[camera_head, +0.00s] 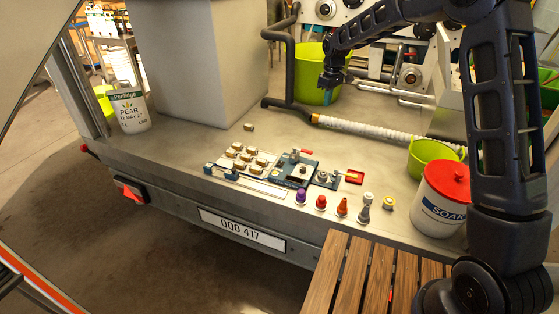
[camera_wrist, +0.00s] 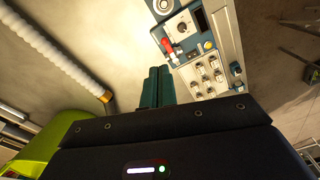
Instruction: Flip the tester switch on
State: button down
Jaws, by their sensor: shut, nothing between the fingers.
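The tester appears to be the blue-grey panel (camera_head: 297,180) on the trailer bed, with dark and light fittings on it. A small red lever (camera_head: 306,153) shows at its far edge; it looks like the switch, but I cannot tell its setting. In the wrist view the panel (camera_wrist: 186,45) lies beyond my fingers, and the red lever (camera_wrist: 169,47) is just past their tips, apart from them. My gripper (camera_head: 329,84) points down above the bed, in front of the green bucket and behind the panel. In the wrist view its fingers (camera_wrist: 158,75) are together and empty.
A rack of brass-coloured pieces (camera_head: 248,158) adjoins the panel. Several small coloured pieces (camera_head: 321,202) stand along the front edge. A green bucket (camera_head: 318,80), a white hose (camera_head: 370,130), a green bowl (camera_head: 425,158) and a red-lidded SOAK tub (camera_head: 440,205) stand around. A grey column rises behind.

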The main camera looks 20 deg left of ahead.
jog(key=s+a+f+n, duration=0.1)
jog(key=a+f+n, duration=0.1)
jog(key=a+f, duration=0.65)
jog(key=n+g, duration=0.1)
jog(key=n, duration=0.1)
send_over(279, 165)
jog(key=w, duration=0.2)
notch_tip(279, 165, down, 9)
jog(key=shift+w+r+h, duration=0.15)
jog(key=shift+h, duration=0.15)
jog(key=f, duration=0.4)
jog(key=s+f, duration=0.1)
jog(key=f, duration=0.9)
jog(key=shift+s, duration=0.4)
jog(key=shift+s+f, duration=0.1)
jog(key=shift+f, duration=0.15)
